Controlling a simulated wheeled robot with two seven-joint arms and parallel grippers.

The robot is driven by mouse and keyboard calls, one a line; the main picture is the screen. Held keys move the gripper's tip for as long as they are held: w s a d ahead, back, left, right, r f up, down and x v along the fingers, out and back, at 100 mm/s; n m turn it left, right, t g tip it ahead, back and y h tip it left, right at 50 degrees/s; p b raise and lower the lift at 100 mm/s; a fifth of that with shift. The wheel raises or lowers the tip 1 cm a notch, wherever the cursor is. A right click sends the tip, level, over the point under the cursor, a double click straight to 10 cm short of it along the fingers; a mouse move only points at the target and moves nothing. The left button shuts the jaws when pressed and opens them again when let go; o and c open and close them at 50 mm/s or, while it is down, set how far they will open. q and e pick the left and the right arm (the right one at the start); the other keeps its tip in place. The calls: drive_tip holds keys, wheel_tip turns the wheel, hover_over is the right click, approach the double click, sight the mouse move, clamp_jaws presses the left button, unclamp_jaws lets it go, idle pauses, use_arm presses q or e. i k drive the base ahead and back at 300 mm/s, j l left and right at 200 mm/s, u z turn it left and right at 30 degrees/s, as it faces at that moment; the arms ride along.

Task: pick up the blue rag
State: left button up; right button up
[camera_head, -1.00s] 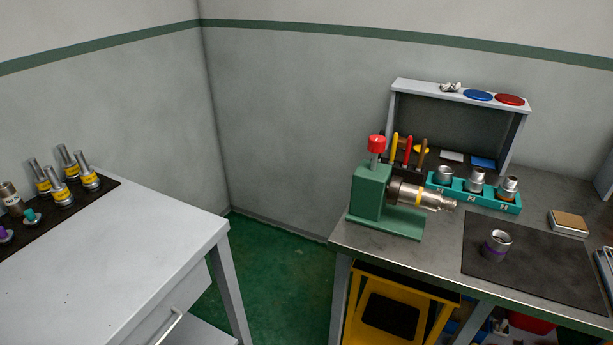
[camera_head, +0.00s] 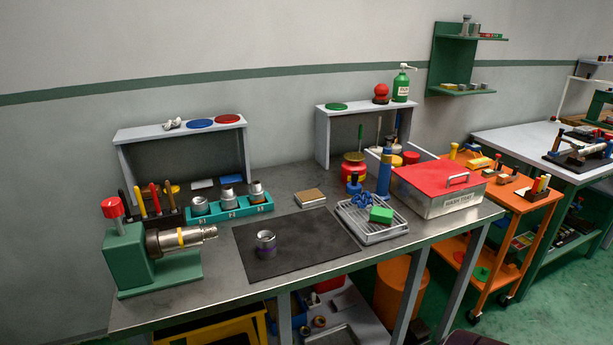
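I cannot make out a blue rag for certain. A small flat blue piece (camera_head: 231,182) lies at the back of the workbench, under the left grey shelf, next to a pale flat piece (camera_head: 203,184). It is too small to tell whether it is cloth. A blue disc (camera_head: 200,123) lies on top of that shelf. Neither of my grippers shows in the head view.
The grey workbench (camera_head: 215,262) bears a green vise (camera_head: 128,262), a teal socket rack (camera_head: 230,206), a dark mat (camera_head: 300,245) with a metal ring (camera_head: 265,243), a wire tray (camera_head: 372,222) and a red-lidded wash tray (camera_head: 440,188). An orange cart (camera_head: 512,205) stands to the right.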

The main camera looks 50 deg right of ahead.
sight(364, 199)
drive_tip(key=l+z, duration=0.15)
drive_tip(key=z, duration=1.7)
